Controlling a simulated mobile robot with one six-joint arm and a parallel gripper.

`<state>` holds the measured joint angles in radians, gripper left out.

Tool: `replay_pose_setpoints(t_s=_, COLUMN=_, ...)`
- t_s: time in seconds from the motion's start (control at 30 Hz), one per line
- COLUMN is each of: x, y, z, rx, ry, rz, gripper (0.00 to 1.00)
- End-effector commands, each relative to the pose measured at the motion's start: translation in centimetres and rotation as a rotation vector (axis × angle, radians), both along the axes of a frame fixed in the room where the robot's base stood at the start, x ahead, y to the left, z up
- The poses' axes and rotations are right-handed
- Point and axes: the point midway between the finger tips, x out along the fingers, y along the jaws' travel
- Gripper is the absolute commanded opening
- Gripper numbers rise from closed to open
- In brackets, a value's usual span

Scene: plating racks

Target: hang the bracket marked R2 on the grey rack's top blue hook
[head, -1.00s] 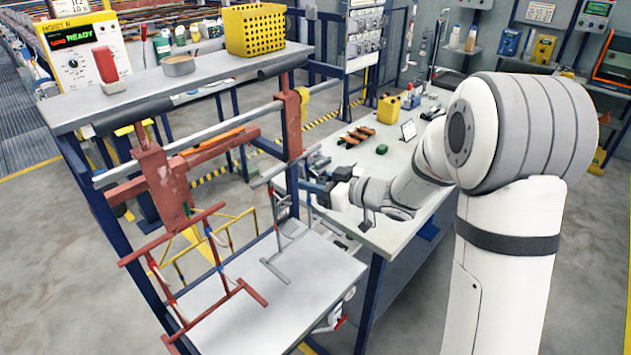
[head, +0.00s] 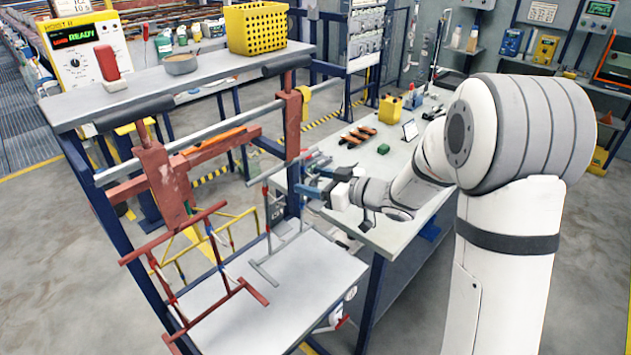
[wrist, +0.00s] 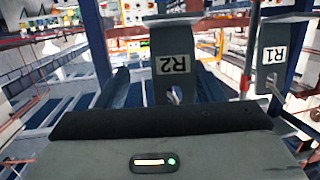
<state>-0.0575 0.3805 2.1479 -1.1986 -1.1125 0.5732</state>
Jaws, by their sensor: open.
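The bracket marked R2 (wrist: 174,64) is a grey plate with its label upside down in the wrist view. Its narrow end, with a hole, lies between the two blue fingers of my gripper (wrist: 165,88), with gaps at both sides. My gripper (head: 303,180) is open beside the grey rack (head: 264,272) in the head view. Grey plates (head: 277,211) show at this rack, their labels too small to read there. The top blue hook is not clear, so I cannot tell whether R2 bears on it. A bracket marked R1 (wrist: 272,55) is to the right.
A red rack (head: 246,290) stands left of the grey one, over a light shelf (head: 325,268). A workbench (head: 392,228) is behind my gripper, with orange-brown parts (head: 357,137) and a yellow container (head: 390,108).

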Motion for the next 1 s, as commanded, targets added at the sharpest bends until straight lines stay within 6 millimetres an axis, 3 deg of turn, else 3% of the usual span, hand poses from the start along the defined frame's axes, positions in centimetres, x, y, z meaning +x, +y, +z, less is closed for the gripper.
replay_pose_setpoints(t_s=0.37, x=-0.3, y=-0.4, z=0.8, rx=0.000, ry=0.000, rz=-0.001, gripper=0.62)
replay_pose_setpoints(t_s=1.0, x=-6.9, y=-8.8, z=1.8, rx=-0.001, ry=0.000, rz=-0.003, gripper=0.62)
